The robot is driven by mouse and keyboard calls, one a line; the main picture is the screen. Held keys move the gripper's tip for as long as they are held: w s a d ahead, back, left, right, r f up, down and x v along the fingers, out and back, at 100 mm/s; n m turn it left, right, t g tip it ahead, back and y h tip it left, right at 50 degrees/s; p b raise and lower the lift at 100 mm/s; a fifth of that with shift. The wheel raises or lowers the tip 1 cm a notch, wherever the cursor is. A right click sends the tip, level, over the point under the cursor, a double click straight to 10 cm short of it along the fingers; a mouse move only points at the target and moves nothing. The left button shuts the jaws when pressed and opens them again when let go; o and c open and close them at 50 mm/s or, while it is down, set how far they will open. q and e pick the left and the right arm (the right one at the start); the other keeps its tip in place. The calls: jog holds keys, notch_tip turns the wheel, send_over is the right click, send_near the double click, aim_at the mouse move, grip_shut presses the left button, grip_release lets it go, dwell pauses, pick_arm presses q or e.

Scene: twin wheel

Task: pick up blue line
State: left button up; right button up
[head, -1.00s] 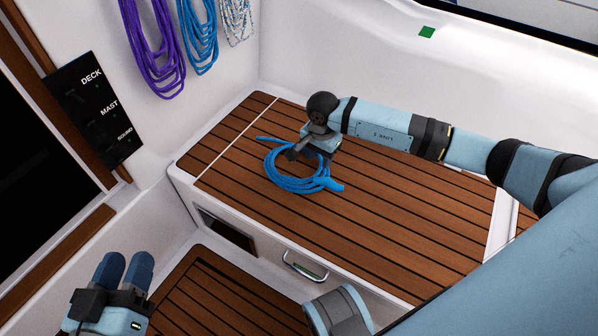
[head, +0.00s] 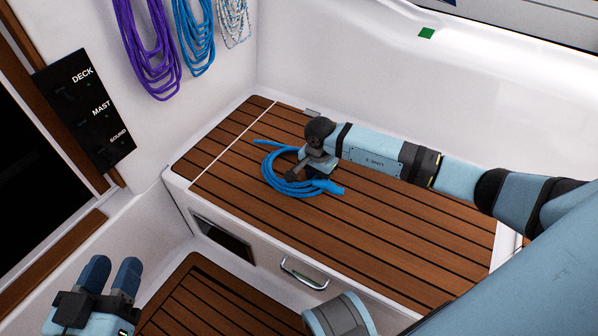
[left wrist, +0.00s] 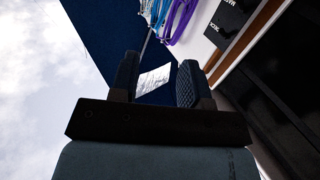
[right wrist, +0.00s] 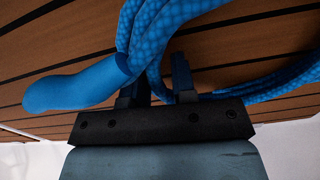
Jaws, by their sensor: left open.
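The blue line (head: 276,185) is a coiled rope with a thick end, lying on the slatted wooden seat (head: 380,225). My right gripper (head: 300,174) is down at the coil's right side. In the right wrist view, the blue line (right wrist: 75,85) crosses in front of my right gripper (right wrist: 158,85), with strands between its fingers. The fingers stand closer together than the left pair and look shut on these strands; the line partly hides them. My left gripper (head: 110,275) is open and empty at the lower left; it also shows in the left wrist view (left wrist: 158,80).
A purple rope (head: 150,50), another blue rope (head: 194,35) and a white speckled rope (head: 233,20) hang on the wall. A black switch panel (head: 85,110) is at the left. The seat front has a handle (head: 304,275). The seat is clear around the coil.

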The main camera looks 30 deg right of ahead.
grip_shut()
